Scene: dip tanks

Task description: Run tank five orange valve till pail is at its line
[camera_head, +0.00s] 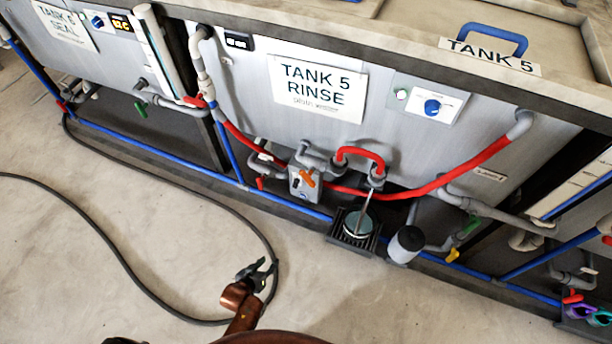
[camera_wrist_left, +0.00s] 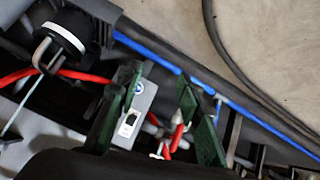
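The orange valve handle (camera_head: 307,178) is on a grey box (camera_head: 298,190) low on the front of tank five (camera_head: 250,90). The round pail (camera_head: 357,224) stands on a black grate below the red-hosed spout, with a thin grey stream or rod running down into it. Its surface looks grey-green; I cannot make out its line or the level. My left gripper (camera_head: 260,270) is in front of the tank, apart from the valve and pail. In the left wrist view its dark green fingers (camera_wrist_left: 162,105) are spread with nothing held between them. My right gripper is out of sight.
A black-topped grey cylinder (camera_head: 405,243) stands right of the pail. Red valve handles, a green one (camera_head: 468,228) and a yellow one (camera_head: 452,255) sit on nearby pipes. A blue pipe (camera_head: 160,150) runs along the base. A dark hose (camera_head: 110,245) loops over otherwise clear floor.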

